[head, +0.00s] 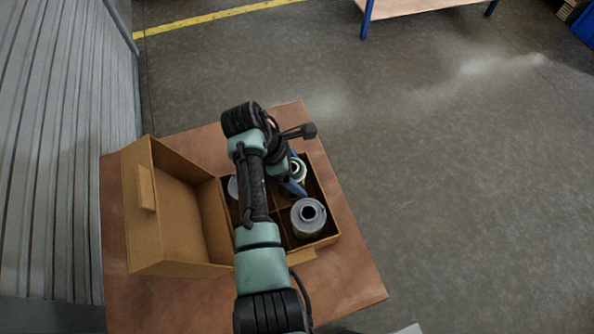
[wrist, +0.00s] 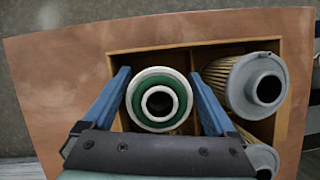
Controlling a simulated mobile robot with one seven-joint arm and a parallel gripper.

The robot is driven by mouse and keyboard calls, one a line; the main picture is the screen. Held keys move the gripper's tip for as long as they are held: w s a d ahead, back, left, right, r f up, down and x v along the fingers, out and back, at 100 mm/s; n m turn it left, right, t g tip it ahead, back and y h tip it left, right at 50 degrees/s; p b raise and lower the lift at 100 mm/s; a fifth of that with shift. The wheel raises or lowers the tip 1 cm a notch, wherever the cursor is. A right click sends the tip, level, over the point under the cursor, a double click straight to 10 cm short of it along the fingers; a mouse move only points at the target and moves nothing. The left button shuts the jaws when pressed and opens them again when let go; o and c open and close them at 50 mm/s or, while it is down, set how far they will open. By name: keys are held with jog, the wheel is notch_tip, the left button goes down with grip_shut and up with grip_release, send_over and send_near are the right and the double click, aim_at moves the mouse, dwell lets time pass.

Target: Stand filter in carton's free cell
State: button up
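The filter (wrist: 160,100) has a white end cap with a green ring and a dark central hole. It stands upright between the two blue fingers of my gripper (wrist: 160,82), which are close against its sides. In the head view, this filter (head: 298,167) is partly hidden behind my gripper (head: 293,187), over the carton's back right part. The open cardboard carton (head: 330,239) has dividers forming cells. In the wrist view the filter is within the outline of a cell beside a grey filter (wrist: 258,84); how deep it sits I cannot tell.
Another grey filter (wrist: 262,158) stands in the carton; a grey filter also shows at front right in the head view (head: 308,218). The carton's lid (head: 165,215) is folded open to the left. The carton rests on a brown tabletop (head: 340,290). A corrugated wall (head: 65,150) is at the left.

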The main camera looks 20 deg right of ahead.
jog(key=shift+o, duration=0.2)
jog(key=shift+r, duration=0.25)
jog(key=v, duration=1.2)
jog(key=w+a+r+m+t, duration=0.1)
jog(key=w+r+m+t, duration=0.3)
jog(key=r, duration=0.5)
jog(key=w+r+m+t+y, duration=0.1)
jog(key=w+r+m+t, duration=0.1)
jog(key=w+r+t, duration=0.5)
jog(key=w+a+r+m+t, duration=0.1)
jog(key=r+m+t, duration=0.25)
jog(key=r, duration=0.75)
jog(key=s+a+r+m+t+y, duration=0.1)
jog(key=s+r+t, duration=0.2)
jog(key=r, duration=0.4)
jog(key=s+a+r+m+t, duration=0.1)
jog(key=s+r+m+t, duration=0.15)
jog(key=r, duration=0.55)
jog(key=s+a+r+m+t+y, duration=0.2)
jog(key=s+r+t, duration=0.6)
jog(key=s+r, duration=0.6)
jog(key=shift+s+a+r+m, duration=0.15)
jog(key=shift+s+a+m, duration=0.2)
jog(key=shift+a, duration=0.35)
